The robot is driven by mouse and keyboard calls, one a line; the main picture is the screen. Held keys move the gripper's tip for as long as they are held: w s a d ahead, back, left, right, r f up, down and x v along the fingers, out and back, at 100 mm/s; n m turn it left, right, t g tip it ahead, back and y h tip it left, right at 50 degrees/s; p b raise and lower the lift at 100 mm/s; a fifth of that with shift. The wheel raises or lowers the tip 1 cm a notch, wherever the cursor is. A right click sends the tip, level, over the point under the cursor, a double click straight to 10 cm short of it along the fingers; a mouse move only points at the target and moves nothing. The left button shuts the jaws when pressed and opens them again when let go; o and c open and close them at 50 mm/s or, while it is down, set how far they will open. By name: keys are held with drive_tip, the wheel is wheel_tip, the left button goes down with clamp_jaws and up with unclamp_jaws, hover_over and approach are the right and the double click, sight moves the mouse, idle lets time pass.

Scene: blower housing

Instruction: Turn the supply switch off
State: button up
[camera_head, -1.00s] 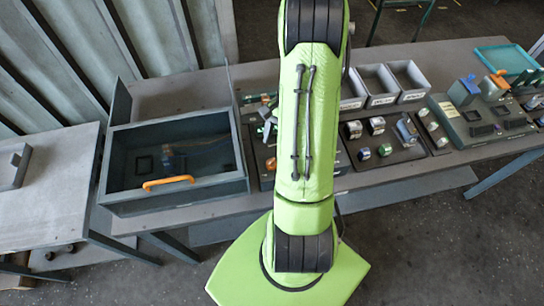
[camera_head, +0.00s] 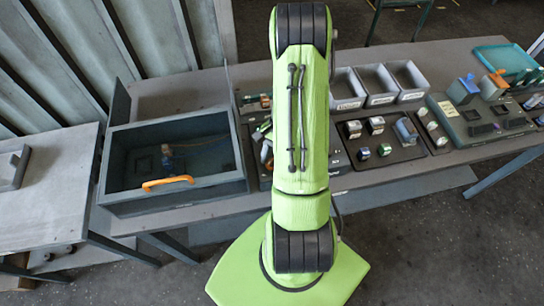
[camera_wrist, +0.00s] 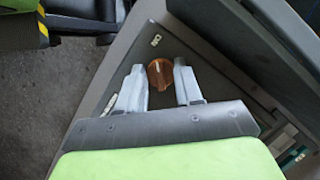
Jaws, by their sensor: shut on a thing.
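In the wrist view, a round orange-brown knob (camera_wrist: 159,73), which looks like the supply switch, sits on a dark grey panel (camera_wrist: 185,45). A thin pale line runs along its top, roughly up and down in the picture. My gripper (camera_wrist: 159,78) is shut on this knob, with one pale finger on its left and one on its right. The exact contact at the fingertips is hard to see. In the head view my arm hides the knob and most of the gripper.
In the head view, an open grey box (camera_head: 115,190) with an orange handle (camera_head: 168,182) stands left of my arm. Grey bins (camera_head: 380,85), a tray of small parts (camera_head: 395,155) and a device panel (camera_head: 480,128) lie to the right. A lower table (camera_head: 45,200) stands at far left.

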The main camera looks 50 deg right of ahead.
drive_tip(key=shift+n, duration=0.3)
drive_tip(key=n, duration=0.1)
drive_tip(key=n+g+b, duration=0.1)
drive_tip(key=n, duration=0.1)
drive_tip(key=shift+w+n+g+h, duration=0.2)
drive_tip(key=shift+n+g+h, duration=0.1)
drive_tip(key=shift+h, duration=0.1)
drive_tip(key=n+g+h+b, duration=0.1)
drive_tip(key=n, duration=0.3)
drive_tip(key=shift+w+a, duration=0.1)
drive_tip(key=n+h, duration=0.1)
drive_tip(key=n, duration=0.1)
drive_tip(key=n+b, duration=0.1)
drive_tip(key=n, duration=0.2)
drive_tip(key=shift+a+g+h, duration=0.1)
drive_tip(key=shift+g+h, duration=0.3)
drive_tip(key=shift+a+n+h, duration=0.1)
drive_tip(key=shift+n+h, duration=0.8)
drive_tip(key=shift+n, duration=1.4)
drive_tip(key=o, duration=1)
